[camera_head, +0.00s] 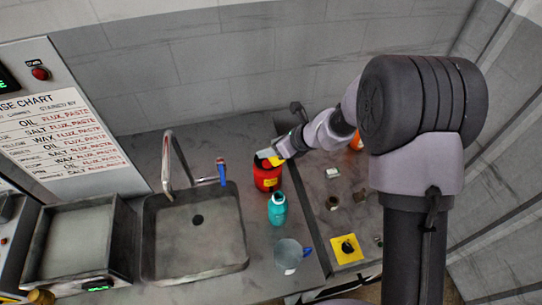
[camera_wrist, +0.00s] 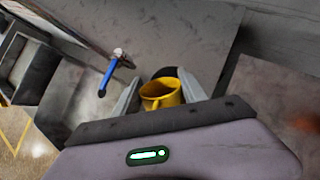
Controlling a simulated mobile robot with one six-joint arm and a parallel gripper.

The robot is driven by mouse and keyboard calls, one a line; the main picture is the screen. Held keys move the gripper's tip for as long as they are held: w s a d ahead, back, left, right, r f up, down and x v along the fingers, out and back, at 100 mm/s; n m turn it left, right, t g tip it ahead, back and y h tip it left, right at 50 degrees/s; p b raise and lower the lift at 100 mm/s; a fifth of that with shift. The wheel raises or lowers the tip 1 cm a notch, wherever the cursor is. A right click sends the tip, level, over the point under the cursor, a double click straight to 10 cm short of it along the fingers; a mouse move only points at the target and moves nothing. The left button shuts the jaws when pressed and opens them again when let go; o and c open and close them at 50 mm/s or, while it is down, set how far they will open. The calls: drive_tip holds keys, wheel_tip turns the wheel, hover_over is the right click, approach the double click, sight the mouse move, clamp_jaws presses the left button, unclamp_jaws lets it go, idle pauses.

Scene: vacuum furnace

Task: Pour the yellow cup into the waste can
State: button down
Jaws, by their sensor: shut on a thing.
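My gripper (camera_head: 279,154) is shut on the yellow cup (camera_wrist: 160,95), which sits between the two fingers in the wrist view. The cup's open mouth and inside face the wrist camera. In the head view the cup shows only as a small yellow patch (camera_head: 264,154) at the fingertips, above the red can (camera_head: 266,181) with a yellow label, which appears to be the waste can. A dark round shape just beyond the cup in the wrist view may be the can's mouth. The cup's contents and exact tilt cannot be told.
A teal bottle (camera_head: 278,209) and a clear cup or jug with a blue handle (camera_head: 288,255) stand in front of the red can. A sink (camera_head: 195,262) with a faucet (camera_head: 168,165) and a blue-handled tap (camera_head: 221,172) lies left. A yellow switch plate (camera_head: 346,249) is at right.

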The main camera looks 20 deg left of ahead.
drive_tip(key=shift+s+d+f+t+y+b, duration=0.25)
drive_tip(key=shift+y+b, duration=0.35)
drive_tip(key=shift+b, duration=2.15)
drive_tip(key=shift+w+f+t+y+b, duration=0.2)
drive_tip(key=shift+f+y+b, duration=0.3)
drive_tip(key=shift+b, duration=2.25)
drive_tip(key=y+b, duration=0.1)
drive_tip(key=b, duration=0.3)
drive_tip(key=shift+s+t, duration=0.1)
drive_tip(key=shift+t, duration=0.25)
drive_tip(key=y+b, duration=0.1)
drive_tip(key=b, duration=0.5)
drive_tip(key=t+y+b, duration=0.1)
drive_tip(key=y+b, duration=0.1)
drive_tip(key=b, duration=0.4)
drive_tip(key=shift+d+f+n+b, duration=0.1)
drive_tip(key=shift+f+n+b, duration=0.3)
drive_tip(key=shift+s+d+t+y, duration=0.15)
drive_tip(key=shift+t+y, duration=0.25)
drive_tip(key=shift+y, duration=0.9)
wheel_tip(320, 180, up, 5)
drive_tip(key=p, duration=0.4)
drive_tip(key=shift+r+p, duration=0.2)
drive_tip(key=shift+p, duration=0.15)
